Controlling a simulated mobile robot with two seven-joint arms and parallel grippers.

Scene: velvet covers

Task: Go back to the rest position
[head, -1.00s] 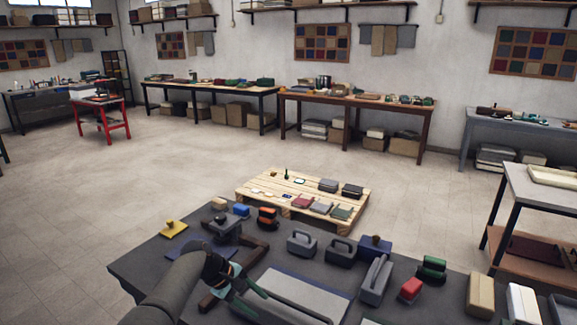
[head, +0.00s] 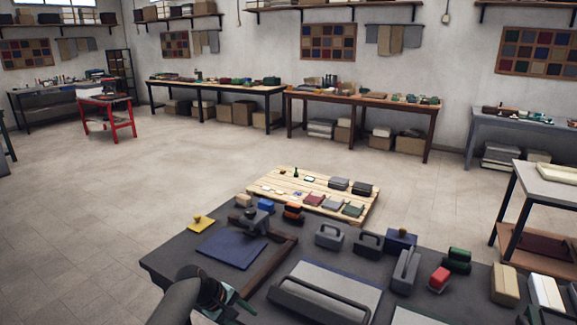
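My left gripper (head: 236,312) is low in the head view, over the near left part of the dark work table (head: 185,262). Its green fingers look spread apart with nothing seen between them, and it is partly cut off by the bottom edge. My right gripper is not in view.
On the table are a yellow-handled tool (head: 200,223), a long grey board (head: 325,292), grey handled blocks (head: 330,236) and a red-topped block (head: 439,279). A pallet (head: 285,184) with small goods lies beyond.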

